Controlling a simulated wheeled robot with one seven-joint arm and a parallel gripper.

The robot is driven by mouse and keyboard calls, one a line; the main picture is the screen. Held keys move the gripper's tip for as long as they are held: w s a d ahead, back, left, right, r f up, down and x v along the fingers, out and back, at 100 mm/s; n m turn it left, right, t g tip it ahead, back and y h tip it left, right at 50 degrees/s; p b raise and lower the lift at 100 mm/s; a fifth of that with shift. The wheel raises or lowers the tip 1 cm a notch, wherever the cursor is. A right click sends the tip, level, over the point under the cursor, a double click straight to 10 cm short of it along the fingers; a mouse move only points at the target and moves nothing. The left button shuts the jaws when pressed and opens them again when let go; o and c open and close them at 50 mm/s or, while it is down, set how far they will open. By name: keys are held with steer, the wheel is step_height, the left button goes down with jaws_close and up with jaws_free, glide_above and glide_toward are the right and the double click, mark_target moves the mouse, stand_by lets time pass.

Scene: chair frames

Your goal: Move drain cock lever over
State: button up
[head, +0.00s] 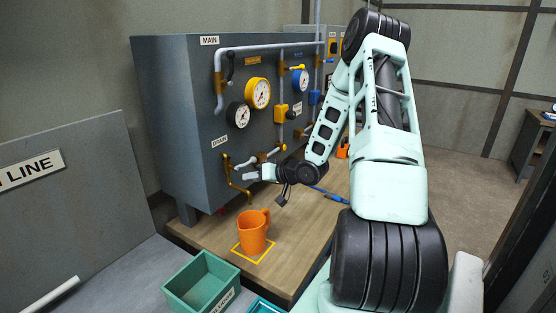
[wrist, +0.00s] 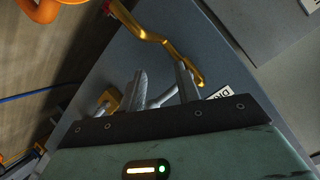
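The drain cock is at the lower front of the grey panel cabinet, below the DRAIN label (head: 218,141). In the head view, its brass pipe (head: 231,178) bends down towards the table. My gripper (head: 251,171) is in front of it, close to the panel, with its fingers to the left. In the wrist view, my gripper (wrist: 161,78) is open, with its fingers apart. A pale grey bar (wrist: 163,97) shows between them. The bent brass pipe (wrist: 150,36) ends beside the right finger. I cannot clearly tell the lever from the piping, nor whether a finger touches it.
An orange mug (head: 253,232) stands in a yellow square on the wooden table (head: 205,235), below the pipe. A green bin (head: 202,283) is nearer. Gauges (head: 259,93), grey pipes and other valves are above my gripper. A blue-handled item (head: 330,195) lies to the right.

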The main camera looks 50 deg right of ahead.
steer(key=s+d+r+m+t, duration=0.2)
steer(key=s+d+m+t, duration=0.15)
steer(key=d+t, duration=0.2)
steer(key=w+b, duration=0.1)
steer(key=w, duration=0.5)
steer(key=shift+w+n+g, duration=0.2)
steer(key=shift+n+g, duration=0.15)
steer(key=shift+n, duration=0.1)
steer(key=shift+w+r, duration=0.1)
steer(key=shift+w, duration=0.25)
steer(key=shift+c, duration=0.5)
steer(key=c, duration=0.3)
